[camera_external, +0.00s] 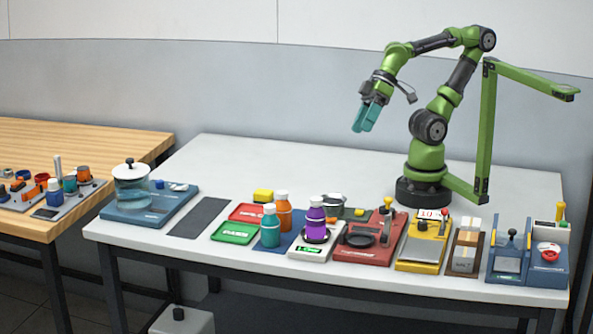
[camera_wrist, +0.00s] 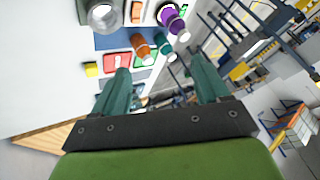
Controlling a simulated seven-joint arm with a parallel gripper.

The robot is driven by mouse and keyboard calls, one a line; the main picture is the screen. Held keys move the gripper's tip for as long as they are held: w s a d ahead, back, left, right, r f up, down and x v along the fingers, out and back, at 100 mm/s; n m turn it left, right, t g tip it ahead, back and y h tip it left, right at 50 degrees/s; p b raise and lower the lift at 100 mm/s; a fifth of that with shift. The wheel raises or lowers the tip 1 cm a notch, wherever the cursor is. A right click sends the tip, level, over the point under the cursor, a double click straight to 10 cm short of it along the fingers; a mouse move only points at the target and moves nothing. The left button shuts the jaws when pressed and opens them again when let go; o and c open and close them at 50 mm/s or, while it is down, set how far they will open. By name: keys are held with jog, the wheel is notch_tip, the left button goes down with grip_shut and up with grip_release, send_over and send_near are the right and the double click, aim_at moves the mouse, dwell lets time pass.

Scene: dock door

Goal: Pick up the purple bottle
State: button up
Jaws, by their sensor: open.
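The purple bottle (camera_external: 316,217) with a white cap stands upright on a white scale-like device (camera_external: 309,253) near the table's front edge. It also shows at the top of the wrist view (camera_wrist: 172,20). My gripper (camera_external: 366,117) is open and empty, high above the table, above and to the right of the bottle. Its two teal fingers (camera_wrist: 162,82) are spread apart in the wrist view, with the bottle beyond them. An orange bottle (camera_external: 284,213) and a teal bottle (camera_external: 270,229) stand just left of the purple one.
A red device with a black ring (camera_external: 368,245) stands right of the scale. A metal pot (camera_external: 333,203) is close behind the bottle. Red and green trays (camera_external: 235,232) and a glass jar (camera_external: 131,190) stand further left. The table's back left (camera_external: 240,160) is clear.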

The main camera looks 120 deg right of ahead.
jog(key=shift+o, duration=0.5)
jog(key=n+g, duration=0.4)
jog(key=n, duration=0.4)
send_near(315, 211)
jog(key=shift+n+h, duration=0.3)
jog(key=shift+h, duration=0.1)
jog(key=x, duration=1)
jog(key=shift+s+d+f, duration=0.2)
jog(key=shift+s, duration=0.05)
jog(key=shift+c, duration=0.2)
